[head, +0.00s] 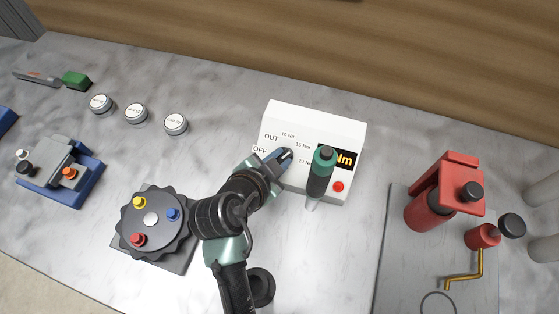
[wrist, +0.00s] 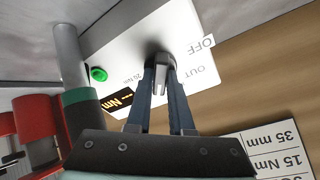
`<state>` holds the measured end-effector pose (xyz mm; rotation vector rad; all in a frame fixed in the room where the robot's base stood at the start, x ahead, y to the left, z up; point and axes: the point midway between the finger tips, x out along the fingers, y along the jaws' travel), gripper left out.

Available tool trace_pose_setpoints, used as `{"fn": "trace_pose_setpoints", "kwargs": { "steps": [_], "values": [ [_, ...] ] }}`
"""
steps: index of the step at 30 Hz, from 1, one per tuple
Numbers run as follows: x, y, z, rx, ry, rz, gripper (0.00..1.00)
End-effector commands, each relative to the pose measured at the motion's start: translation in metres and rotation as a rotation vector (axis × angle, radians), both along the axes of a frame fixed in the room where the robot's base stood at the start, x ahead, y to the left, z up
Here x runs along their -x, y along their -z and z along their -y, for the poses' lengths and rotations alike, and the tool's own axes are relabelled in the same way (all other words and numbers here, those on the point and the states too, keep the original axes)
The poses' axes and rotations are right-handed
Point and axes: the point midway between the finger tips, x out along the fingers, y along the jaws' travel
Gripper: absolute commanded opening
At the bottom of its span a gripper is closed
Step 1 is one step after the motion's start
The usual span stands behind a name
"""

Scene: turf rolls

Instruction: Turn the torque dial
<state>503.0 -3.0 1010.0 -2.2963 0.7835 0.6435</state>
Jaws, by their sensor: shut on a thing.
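The white torque box (head: 340,120) stands on the grey bench, with OUT, OFF and several Nm labels on its top. My gripper (head: 284,157) reaches over it from the front left. In the wrist view my gripper (wrist: 160,72) has both fingers shut around the small grey torque dial (wrist: 159,88). The fingers cover most of the dial, so I cannot tell which label it points to. The lit display (head: 346,158) shows "Nm"; its number is hidden in the head view.
An upright green-and-black tool (head: 319,175) stands close right of my gripper, in front of the display. A red button (head: 338,187) is beside it. A black turntable (head: 170,250) with coloured knobs lies left of my arm. A red device (head: 460,180) stands right.

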Motion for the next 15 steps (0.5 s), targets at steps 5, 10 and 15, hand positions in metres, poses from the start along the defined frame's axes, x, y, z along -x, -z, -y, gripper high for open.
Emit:
{"fn": "trace_pose_setpoints", "kwargs": {
  "steps": [5, 10, 15],
  "values": [
    [0.0001, 0.0018, -0.0004, -0.055, 0.063, 0.015, 0.00],
    [0.0003, 0.0014, -0.0004, -0.084, 0.098, 0.024, 0.00],
    [0.0002, 0.0008, -0.0005, -0.098, 0.112, 0.029, 0.00]
  ]
}}
